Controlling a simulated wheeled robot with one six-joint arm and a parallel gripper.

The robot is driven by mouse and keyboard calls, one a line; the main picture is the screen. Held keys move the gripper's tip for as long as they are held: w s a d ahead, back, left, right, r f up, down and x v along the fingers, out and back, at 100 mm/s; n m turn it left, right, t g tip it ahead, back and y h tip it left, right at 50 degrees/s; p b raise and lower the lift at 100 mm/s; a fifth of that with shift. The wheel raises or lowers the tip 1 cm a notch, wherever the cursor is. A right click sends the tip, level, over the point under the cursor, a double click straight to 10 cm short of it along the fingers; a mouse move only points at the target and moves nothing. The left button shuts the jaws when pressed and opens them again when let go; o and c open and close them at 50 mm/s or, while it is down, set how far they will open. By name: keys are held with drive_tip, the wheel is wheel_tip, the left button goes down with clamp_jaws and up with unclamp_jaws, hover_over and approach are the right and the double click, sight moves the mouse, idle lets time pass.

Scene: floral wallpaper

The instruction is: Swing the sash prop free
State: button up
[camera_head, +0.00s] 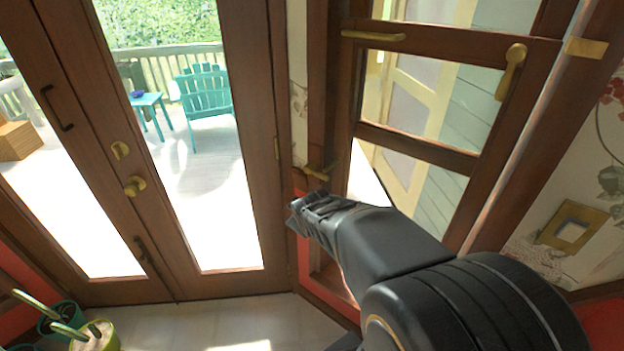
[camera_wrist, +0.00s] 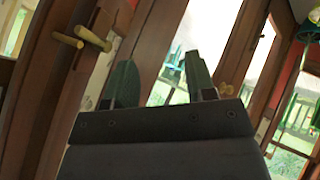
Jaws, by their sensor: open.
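The wood-framed window sash (camera_head: 417,145) is on the right, with a brass handle (camera_head: 512,70) on its right side and a brass bar (camera_head: 373,35) on its upper rail. A small brass fitting (camera_head: 318,174), seemingly the sash prop, sits on the frame at the sash's lower left. It has crossing arms and also shows at upper left in the wrist view (camera_wrist: 82,38). My gripper (camera_head: 306,207) is just below it in the head view, apart from it. In the wrist view my gripper (camera_wrist: 160,80) has its fingers spread with nothing between them.
Wooden glass doors (camera_head: 240,130) with brass knobs stand on the left. Green pots (camera_head: 96,337) are at the lower left. A brass wall plate (camera_head: 573,227) is on the floral wallpaper at right. The floor before the doors is clear.

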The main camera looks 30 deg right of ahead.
drive_tip(key=w+d+f+n+t, duration=0.1)
drive_tip(key=w+d+n+t, duration=0.1)
drive_tip(key=d+n, duration=0.25)
drive_tip(key=w+d+f+n+t, duration=0.2)
drive_tip(key=w+d+n+t, duration=0.1)
drive_tip(key=d, duration=0.3)
drive_tip(key=n+t+y, duration=0.2)
drive_tip(key=n+t, duration=0.4)
drive_tip(key=n, duration=0.1)
approach(321, 176)
drive_tip(key=shift+n, duration=0.25)
drive_tip(key=w+p, duration=0.1)
drive_tip(key=w, duration=0.6)
drive_tip(key=w+d+p, duration=0.1)
drive_tip(key=w, duration=0.2)
drive_tip(key=shift+w+d+r+p, duration=0.1)
drive_tip(key=shift+w+p, duration=0.25)
drive_tip(key=shift+c, duration=0.2)
drive_tip(key=shift+y, duration=0.3)
clamp_jaws()
